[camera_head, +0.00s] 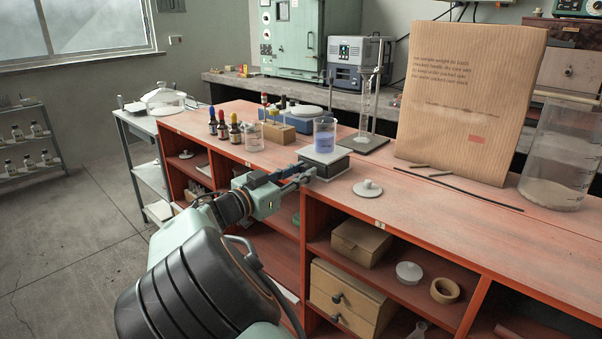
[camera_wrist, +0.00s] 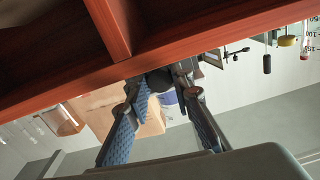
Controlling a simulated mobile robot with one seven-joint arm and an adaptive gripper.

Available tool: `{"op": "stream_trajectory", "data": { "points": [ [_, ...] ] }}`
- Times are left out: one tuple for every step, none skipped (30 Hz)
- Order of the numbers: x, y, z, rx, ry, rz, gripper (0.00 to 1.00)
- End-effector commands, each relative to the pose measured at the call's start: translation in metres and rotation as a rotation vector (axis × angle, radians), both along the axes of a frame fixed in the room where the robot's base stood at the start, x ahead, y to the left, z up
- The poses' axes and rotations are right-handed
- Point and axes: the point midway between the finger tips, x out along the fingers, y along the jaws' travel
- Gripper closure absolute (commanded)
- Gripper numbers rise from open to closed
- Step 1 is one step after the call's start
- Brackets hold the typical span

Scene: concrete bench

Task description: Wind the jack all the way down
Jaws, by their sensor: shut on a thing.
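The jack (camera_head: 334,170) is a low dark block with a pale top plate, standing near the front edge of the orange-red bench (camera_head: 450,212). A glass beaker of blue-violet liquid (camera_head: 324,136) stands upright on its top plate. My gripper (camera_head: 306,174) reaches in from the left at the jack's front side. In the wrist view my gripper (camera_wrist: 160,82) has its fingers closed around a round black knob (camera_wrist: 158,79). The fingers and wrist hide part of the jack, so its exact height is hard to judge.
A white lid (camera_head: 367,188) lies right of the jack. Dropper bottles (camera_head: 223,126) and an empty beaker (camera_head: 254,136) stand to the left. A glass cylinder on a stand (camera_head: 364,110) and a large cardboard sheet (camera_head: 465,95) are behind. Open shelves lie below the bench edge.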

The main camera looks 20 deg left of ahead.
Motion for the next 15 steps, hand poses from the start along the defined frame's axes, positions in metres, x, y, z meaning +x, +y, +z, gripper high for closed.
{"op": "stream_trajectory", "data": {
  "points": [
    [-0.0002,0.0001,-0.0004,-0.004,0.002,0.000,1.00],
    [-0.0002,0.0001,-0.0006,-0.009,0.004,0.000,1.00],
    [-0.0002,0.0001,-0.0010,-0.021,0.010,0.000,1.00],
    [-0.0002,0.0001,-0.0013,-0.034,0.015,0.000,1.00],
    [-0.0002,0.0001,-0.0016,-0.051,0.022,0.000,1.00],
    [-0.0002,0.0000,-0.0020,-0.079,0.034,0.000,1.00],
    [-0.0003,0.0001,-0.0022,-0.102,0.043,0.000,1.00],
    [-0.0003,0.0001,-0.0022,-0.128,0.054,0.000,1.00],
    [-0.0003,0.0002,-0.0021,-0.164,0.069,0.000,1.00],
    [-0.0003,0.0002,-0.0019,-0.190,0.080,0.000,1.00],
    [-0.0004,0.0002,-0.0017,-0.215,0.091,0.000,1.00],
    [-0.0003,0.0003,-0.0015,-0.249,0.105,0.000,1.00],
    [-0.0003,0.0003,-0.0013,-0.273,0.115,0.000,1.00],
    [-0.0003,0.0002,-0.0012,-0.294,0.124,0.000,1.00],
    [-0.0003,0.0002,-0.0010,-0.320,0.135,0.000,1.00]
  ]
}}
